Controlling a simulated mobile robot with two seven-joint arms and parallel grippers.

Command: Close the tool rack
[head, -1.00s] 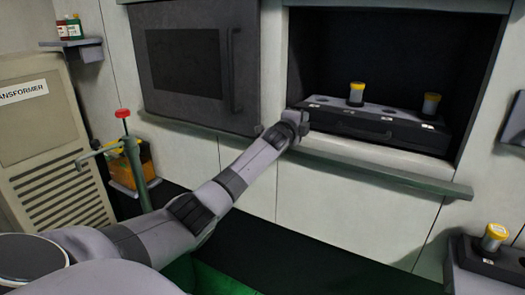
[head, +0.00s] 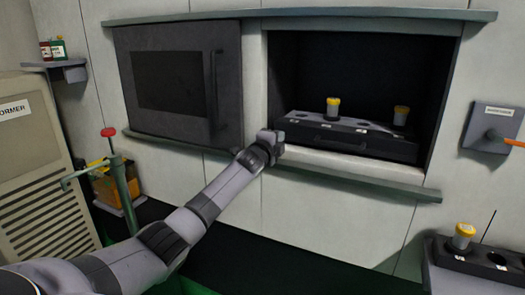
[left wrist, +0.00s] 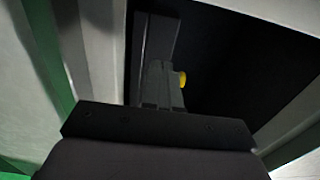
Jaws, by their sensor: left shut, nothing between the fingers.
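The tool rack (head: 350,140), a long black tray with a grey top and a front handle, sits in the dark wall recess at the right. Two yellow-capped holders (head: 333,108) stand upright in it, with empty holes between. My left gripper (head: 273,140) is shut and empty at the recess's lower left corner, close to the rack's left end. Whether it touches the rack is unclear. In the left wrist view the gripper (left wrist: 161,88) points into the dark recess, with a yellow cap (left wrist: 182,78) partly hidden beside it. My right gripper is not in view.
A dark sliding door (head: 178,85) with a vertical handle stands left of the recess. Green rails (head: 355,182) run above and below. A second black rack (head: 480,262) is at lower right, below a grey wall box (head: 490,127) with an orange lever.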

